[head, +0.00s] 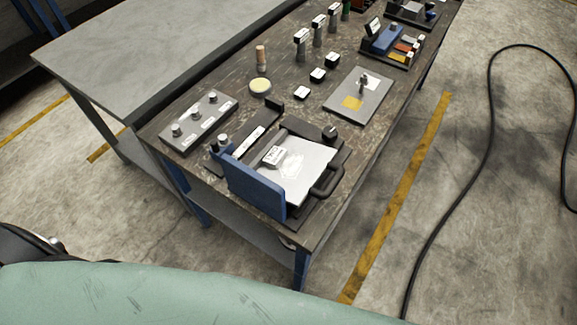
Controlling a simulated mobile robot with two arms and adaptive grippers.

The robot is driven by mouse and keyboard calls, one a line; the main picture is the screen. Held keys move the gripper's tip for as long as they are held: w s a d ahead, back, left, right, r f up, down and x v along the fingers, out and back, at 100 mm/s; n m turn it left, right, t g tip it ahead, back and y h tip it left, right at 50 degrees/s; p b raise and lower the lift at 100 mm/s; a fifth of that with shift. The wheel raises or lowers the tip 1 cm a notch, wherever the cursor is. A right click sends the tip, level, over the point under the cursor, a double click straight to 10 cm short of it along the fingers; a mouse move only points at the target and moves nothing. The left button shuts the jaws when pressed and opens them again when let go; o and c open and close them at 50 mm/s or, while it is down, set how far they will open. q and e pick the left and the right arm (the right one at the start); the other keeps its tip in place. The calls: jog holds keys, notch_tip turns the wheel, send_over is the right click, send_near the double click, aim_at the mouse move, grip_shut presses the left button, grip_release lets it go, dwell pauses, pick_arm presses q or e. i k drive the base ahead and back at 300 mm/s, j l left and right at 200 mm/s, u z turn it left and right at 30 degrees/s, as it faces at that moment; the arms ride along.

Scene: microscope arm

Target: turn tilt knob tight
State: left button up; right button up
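No label tells me which part is the tilt knob, and I see no clear microscope. A dark device (328,150) with a light top plate (300,165) stands at the near end of the workbench. It has a black round knob (330,132) at its back right corner, a blue upright panel (254,187) in front and a black handle (326,181) on the right. A small silver-topped knob (223,140) stands at its left. A grey board (200,122) with three small knobs lies to the left. Neither gripper is in view.
The dark workbench (228,82) also holds a round yellow-topped tin (260,87), a grey plate with a yellow patch (358,94), small blocks and upright tools. A grey table (130,50) adjoins on the left. A black cable (490,130) lies on the floor at right.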

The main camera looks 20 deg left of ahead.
aim_at(329, 133)
jog(key=j+z, duration=0.35)
jog(key=k+j+z, duration=0.15)
jog(key=j+z, duration=0.25)
jog(key=k+j+z, duration=0.1)
jog(key=z, duration=0.25)
jog(key=k+j, duration=0.05)
